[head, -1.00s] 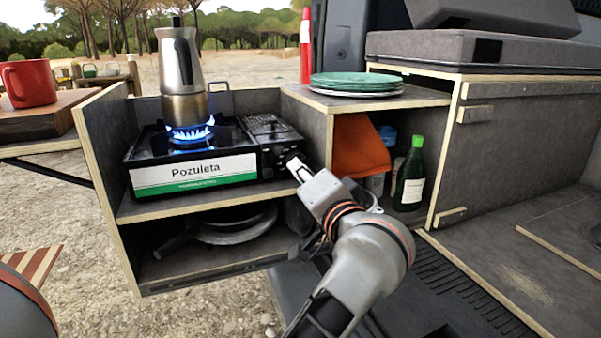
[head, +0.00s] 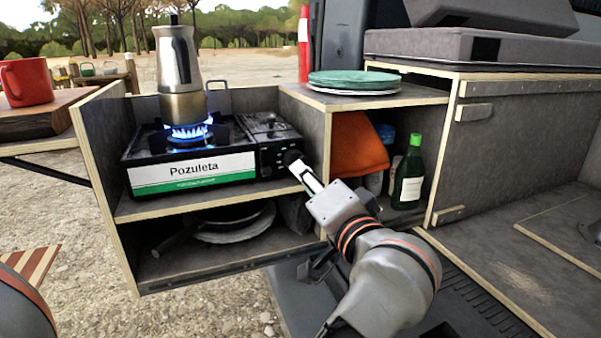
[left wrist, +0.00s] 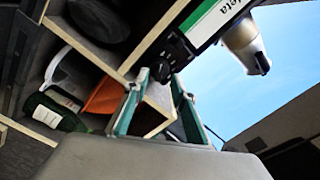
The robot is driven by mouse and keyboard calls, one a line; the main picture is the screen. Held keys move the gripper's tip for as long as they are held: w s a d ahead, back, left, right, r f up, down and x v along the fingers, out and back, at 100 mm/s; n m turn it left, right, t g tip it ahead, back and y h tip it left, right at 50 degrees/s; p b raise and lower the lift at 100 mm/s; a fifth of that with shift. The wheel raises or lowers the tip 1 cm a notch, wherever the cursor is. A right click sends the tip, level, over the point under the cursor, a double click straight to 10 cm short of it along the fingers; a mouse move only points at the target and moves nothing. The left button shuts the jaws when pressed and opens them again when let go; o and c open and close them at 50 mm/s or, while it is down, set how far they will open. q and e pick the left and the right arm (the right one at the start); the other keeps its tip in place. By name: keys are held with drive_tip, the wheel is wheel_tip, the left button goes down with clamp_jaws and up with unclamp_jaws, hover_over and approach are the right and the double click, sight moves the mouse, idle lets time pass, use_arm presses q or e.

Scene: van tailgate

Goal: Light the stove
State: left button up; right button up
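The black camping stove (head: 190,172), labelled Pozuleta, stands on the upper shelf of the pull-out box. A ring of blue flame (head: 188,133) burns on its burner. A metal moka pot (head: 179,65) stands upright over the flame. The dark stove knob (head: 291,157) is at the right end of the front panel. My left gripper (head: 298,167) is just in front of and below the knob; contact cannot be told. In the left wrist view, its teal-padded fingers (left wrist: 158,80) are apart, with nothing clearly held between them. My right gripper is out of view.
Green plates (head: 354,80) sit on the ledge to the right. Below it are an orange cloth (head: 357,146) and a green bottle (head: 408,175). Pans (head: 236,226) lie on the lower shelf. A red mug (head: 27,82) stands on a wooden block (head: 40,117) at far left.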

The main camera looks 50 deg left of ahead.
use_arm(q)
drive_tip(key=v, duration=0.7)
drive_tip(key=shift+d, duration=0.25)
drive_tip(key=shift+s, duration=0.1)
